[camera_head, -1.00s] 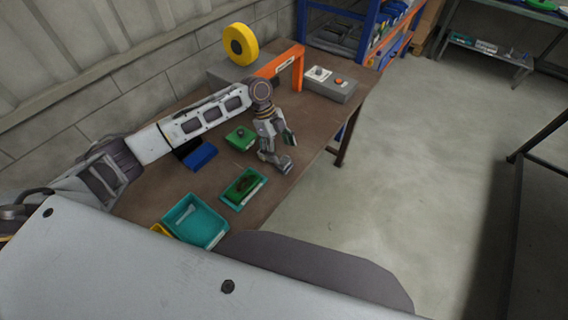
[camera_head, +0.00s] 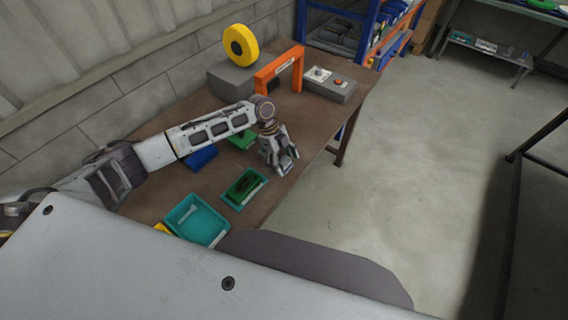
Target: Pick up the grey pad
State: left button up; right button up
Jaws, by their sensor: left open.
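I cannot make out a thing that is clearly the grey pad. A small pale grey piece (camera_head: 187,212) lies in the teal tray (camera_head: 215,238), but I cannot tell whether it is the pad. My left gripper (camera_head: 289,162) is open above the front right part of the brown table, pointing down and to the right. It is behind and to the right of the green tray (camera_head: 228,200), which holds a dark green piece (camera_head: 242,187) and a pale strip. I see nothing between its fingers. My right gripper is out of view.
A blue block (camera_head: 201,158) and a green block (camera_head: 246,143) sit by my left arm, partly covered. An orange arch (camera_head: 280,68), a yellow ring (camera_head: 240,45) on a grey box and a button box (camera_head: 335,86) stand at the back. The table's middle back is clear.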

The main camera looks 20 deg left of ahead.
aim_at(284, 161)
pick_arm(q)
jog(key=shift+c, duration=0.3)
jog(key=c, duration=1.1)
jog(key=shift+o, duration=0.2)
jog(key=shift+r, duration=0.1)
jog(key=shift+r+b, duration=0.65)
jog(key=shift+r, duration=4.3)
jog(key=o, duration=0.5)
jog(key=c, duration=0.4)
jog(key=shift+s, duration=0.1)
